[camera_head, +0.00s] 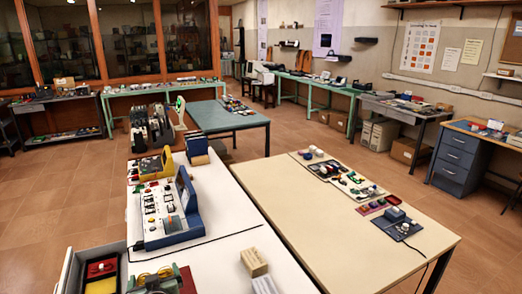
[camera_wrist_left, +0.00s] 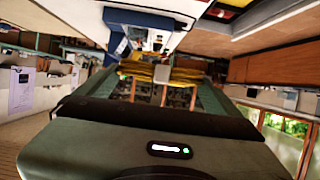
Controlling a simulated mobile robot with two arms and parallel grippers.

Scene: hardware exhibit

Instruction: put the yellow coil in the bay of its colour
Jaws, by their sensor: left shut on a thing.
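My left gripper (camera_head: 160,282) is at the bottom edge of the head view, partly cut off by the frame. It is shut on the yellow coil (camera_head: 152,275), whose thin yellow loops show there. In the left wrist view the yellow coil (camera_wrist_left: 165,72) lies across between the fingers, beyond the dark gripper body. A grey tray (camera_head: 78,268) stands just left of the gripper, with a red bay (camera_head: 101,268) and a yellow bay (camera_head: 101,286). The coil is to the right of the yellow bay, apart from it in the picture. My right gripper is not in view.
A blue-framed instrument panel (camera_head: 165,213) stands beyond on the white table (camera_head: 222,205). A tan block (camera_head: 254,262) lies to the right of the gripper. A cream table (camera_head: 330,225) with small parts adjoins on the right. A dark cable crosses the white table.

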